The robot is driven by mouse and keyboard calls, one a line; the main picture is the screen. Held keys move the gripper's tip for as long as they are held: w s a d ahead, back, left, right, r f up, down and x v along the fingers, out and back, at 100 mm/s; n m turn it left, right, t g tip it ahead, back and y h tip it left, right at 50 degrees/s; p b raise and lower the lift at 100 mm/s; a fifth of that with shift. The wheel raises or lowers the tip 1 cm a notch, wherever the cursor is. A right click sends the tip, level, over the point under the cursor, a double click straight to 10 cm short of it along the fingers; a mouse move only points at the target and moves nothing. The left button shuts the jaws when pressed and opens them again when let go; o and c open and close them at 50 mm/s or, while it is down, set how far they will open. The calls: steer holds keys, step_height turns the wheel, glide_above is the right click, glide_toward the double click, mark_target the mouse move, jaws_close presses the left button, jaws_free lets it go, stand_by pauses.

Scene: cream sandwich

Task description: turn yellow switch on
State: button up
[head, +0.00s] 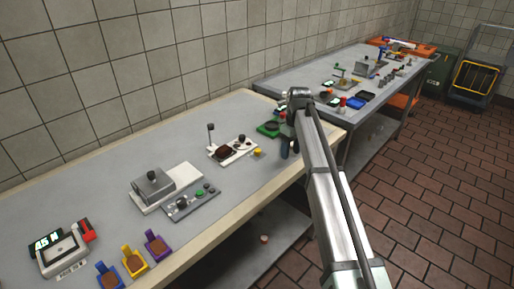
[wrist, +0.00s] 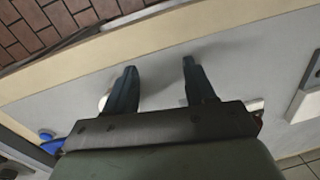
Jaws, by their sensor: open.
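No part is clearly readable as a yellow switch. In the head view a small yellow knob-like piece (head: 258,152) sits at the right end of a white board (head: 222,158) near the table's front edge; it is too small to tell its setting. My gripper (head: 288,148) is to the right of it, over the front edge region of the near table, partly hidden by my arm. In the wrist view my gripper (wrist: 158,68) points at the tabletop with its two dark fingers apart and nothing between them. A pale round thing (wrist: 103,102) shows partly behind the left finger.
A green item (head: 268,129) stands near my gripper. A second cluttered table (head: 300,78) adjoins behind.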

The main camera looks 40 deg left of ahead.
mark_target(258, 149)
steer(key=s+a+r+n+t, duration=0.1)
steer(key=s+a+r+n, duration=0.35)
steer(key=a+r, duration=0.7)
steer(key=shift+n, duration=0.25)
steer(key=f, duration=0.5)
steer(key=a+f, duration=0.1)
steer(key=f, duration=0.9)
steer(key=shift+a, duration=0.2)
steer(key=shift+c, duration=0.3)
jaws_close()
steer(key=shift+w+m, duration=0.1)
steer(key=shift+m, duration=0.3)
steer(key=m, duration=0.5)
steer(key=shift+m, duration=0.3)
steer(key=m, duration=0.5)
steer(key=shift+w, duration=0.1)
steer(key=shift+m, duration=0.4)
